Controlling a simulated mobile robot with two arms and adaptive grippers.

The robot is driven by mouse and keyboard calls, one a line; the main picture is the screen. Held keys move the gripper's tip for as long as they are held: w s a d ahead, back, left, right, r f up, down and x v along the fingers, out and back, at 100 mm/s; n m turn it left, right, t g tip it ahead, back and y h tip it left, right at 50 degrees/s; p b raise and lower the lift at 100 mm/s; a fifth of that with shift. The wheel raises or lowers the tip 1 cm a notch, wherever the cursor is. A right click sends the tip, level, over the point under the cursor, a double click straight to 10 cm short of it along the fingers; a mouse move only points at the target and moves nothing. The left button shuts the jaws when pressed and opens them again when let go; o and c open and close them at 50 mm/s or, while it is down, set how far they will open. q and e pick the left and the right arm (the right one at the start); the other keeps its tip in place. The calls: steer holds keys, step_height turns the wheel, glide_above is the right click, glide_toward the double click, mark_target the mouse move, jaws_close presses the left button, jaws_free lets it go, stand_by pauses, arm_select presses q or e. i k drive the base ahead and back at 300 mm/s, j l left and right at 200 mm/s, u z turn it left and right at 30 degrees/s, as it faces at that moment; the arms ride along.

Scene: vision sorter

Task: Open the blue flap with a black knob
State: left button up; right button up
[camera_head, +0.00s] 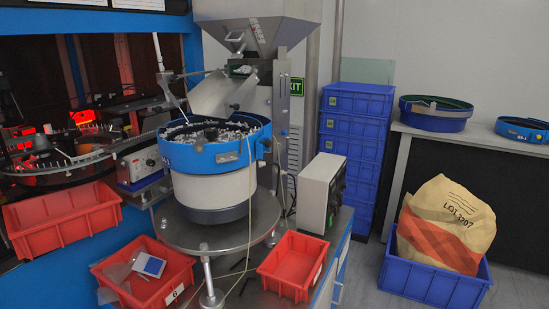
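I cannot clearly make out a blue flap with a black knob in the head view. A blue bowl feeder (205,157) with small parts in it stands on a white drum (212,190) at the centre. Its blue rim has a small fitting on the right side, too small to identify. A blue cabinet side (343,254) with a light handle shows at the lower centre right, partly hidden by a red bin and the grey control box. Neither of my grippers is in view.
Red bins (62,218) (147,277) (291,266) surround the feeder. A grey control box (321,194) stands right of it. Stacked blue crates (351,147) stand behind. A blue crate (430,282) holding a sack (447,222) sits on the floor at right. Some floor between is free.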

mark_target(262, 144)
steer(key=k+u, duration=0.15)
steer(key=u, duration=0.25)
steer(key=k+u, duration=0.1)
steer(key=u, duration=0.3)
steer(key=k+j+u, duration=0.1)
steer(key=u, duration=0.35)
steer(key=i+l+u, duration=0.1)
steer(key=l+u, duration=0.8)
steer(key=l, duration=0.15)
steer(key=k+l+u, duration=0.1)
steer(key=l+u, duration=0.35)
